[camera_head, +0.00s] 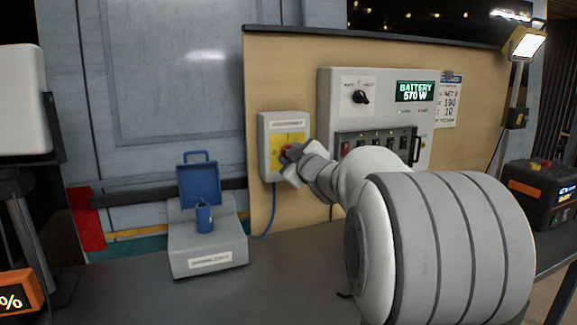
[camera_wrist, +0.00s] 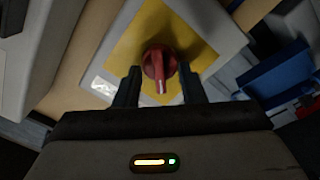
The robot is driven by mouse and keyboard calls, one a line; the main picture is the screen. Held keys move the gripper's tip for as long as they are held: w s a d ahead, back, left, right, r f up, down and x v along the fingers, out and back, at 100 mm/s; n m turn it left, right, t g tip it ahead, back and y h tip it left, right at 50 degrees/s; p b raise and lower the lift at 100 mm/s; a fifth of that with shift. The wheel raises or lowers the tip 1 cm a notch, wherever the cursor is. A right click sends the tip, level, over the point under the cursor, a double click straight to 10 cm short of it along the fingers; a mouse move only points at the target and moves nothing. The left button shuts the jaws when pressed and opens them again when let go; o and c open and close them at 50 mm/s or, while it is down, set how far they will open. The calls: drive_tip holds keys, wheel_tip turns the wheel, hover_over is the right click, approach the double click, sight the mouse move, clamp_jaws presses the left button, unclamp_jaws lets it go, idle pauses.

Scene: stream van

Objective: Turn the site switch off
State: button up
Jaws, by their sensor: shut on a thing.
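The site switch is a red rotary knob on a yellow plate in a grey box (camera_head: 265,150), fixed to the wooden panel. Its label above is too small to read surely. In the wrist view the red knob (camera_wrist: 159,62) sits between the two dark fingers of my gripper (camera_wrist: 158,88), with a pale mark on its handle. In the head view my gripper (camera_head: 290,162) reaches the knob from the right and hides part of it. My gripper is shut on the knob.
A grey unit (camera_head: 335,110) with a dial, a display reading "BATTERY 570 W" and a row of switches is right of the box. A blue open-lidded socket (camera_head: 199,184) on a grey block (camera_head: 207,245) stands lower left. A blue cable runs below the box.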

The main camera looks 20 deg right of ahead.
drive_tip(key=shift+a+f+n+b, duration=0.15)
drive_tip(key=shift+n+b, duration=1.3)
drive_tip(key=shift+n, duration=0.8)
drive_tip(key=shift+d+f+n+b, duration=0.1)
drive_tip(key=shift+n+b, duration=1.35)
drive_tip(key=shift+n, duration=0.8)
drive_tip(key=o, duration=1)
drive_tip(key=s+p, duration=0.1)
drive_tip(key=s, duration=0.6)
drive_tip(key=shift+s, duration=0.4)
